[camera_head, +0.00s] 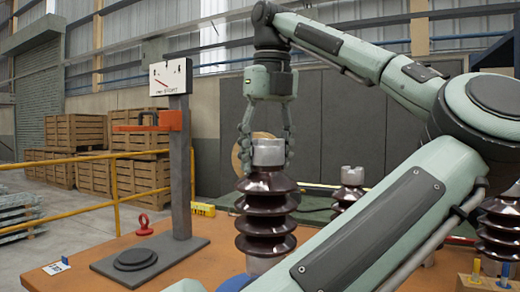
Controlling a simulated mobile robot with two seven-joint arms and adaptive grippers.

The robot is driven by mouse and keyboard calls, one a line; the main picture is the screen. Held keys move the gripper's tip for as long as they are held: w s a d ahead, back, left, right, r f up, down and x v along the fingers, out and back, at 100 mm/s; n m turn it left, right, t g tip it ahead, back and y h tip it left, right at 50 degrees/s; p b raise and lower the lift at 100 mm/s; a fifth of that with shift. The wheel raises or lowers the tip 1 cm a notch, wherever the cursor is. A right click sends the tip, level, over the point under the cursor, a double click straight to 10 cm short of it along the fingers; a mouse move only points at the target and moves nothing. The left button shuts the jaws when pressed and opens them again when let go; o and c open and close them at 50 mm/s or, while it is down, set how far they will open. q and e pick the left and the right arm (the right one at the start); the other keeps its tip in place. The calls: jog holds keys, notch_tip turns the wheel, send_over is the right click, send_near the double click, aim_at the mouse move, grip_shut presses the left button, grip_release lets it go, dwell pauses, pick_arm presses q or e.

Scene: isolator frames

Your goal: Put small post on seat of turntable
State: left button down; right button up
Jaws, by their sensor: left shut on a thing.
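A post (266,215) with dark brown ribs and a grey metal cap stands upright in the middle of the view. My left gripper (268,150) points down from above, its fingers shut around the grey cap. The post's lower end is partly hidden by my left arm, so I cannot tell whether it rests on anything. A blue round edge (235,283) shows just left of the post's foot, mostly hidden; I cannot tell whether it is the turntable's seat. My right gripper is out of view.
A grey stand (181,165) with a dial board and a dark round disc (136,259) on its base stands on the orange table (100,277) at left. A red ring (144,225) is beside it. Similar brown posts (349,187) (501,225) stand at right. Wooden crates (76,130) are far behind.

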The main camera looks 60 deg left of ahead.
aim_at(266, 174)
pick_arm(q)
jog(key=shift+f, duration=1.6)
jog(key=c, duration=0.6)
grip_release()
jog(key=shift+f, duration=0.15)
jog(key=shift+o, duration=0.2)
jog(key=r, duration=0.4)
jog(key=d+r, duration=0.1)
jog(key=r, duration=0.7)
jog(key=shift+s+d, duration=0.15)
jog(key=shift+d, duration=0.15)
